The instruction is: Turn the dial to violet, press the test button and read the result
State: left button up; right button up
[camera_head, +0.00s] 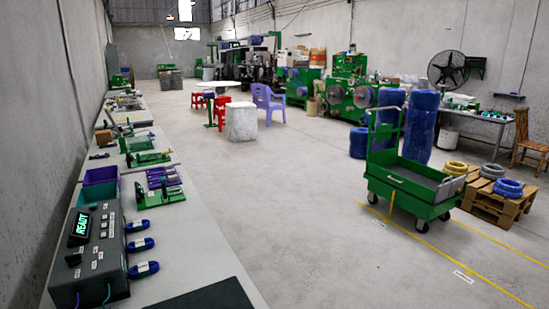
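A dark grey tester box (95,272) stands on the long bench at the lower left. Its display (82,224) shows READY in green letters. Small knobs or buttons with white labels sit on its sloping top, too small to tell which is the dial, where it points or which is the test button. A violet lead and a teal lead come out of its front. Neither of my grippers shows.
The pale bench top (190,245) is clear right of the coils, with a dark mat (215,297) at its front. Purple and teal bins (101,175) and green fixtures (161,197) stand behind the box. A green cart (412,195) stands on the floor at right.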

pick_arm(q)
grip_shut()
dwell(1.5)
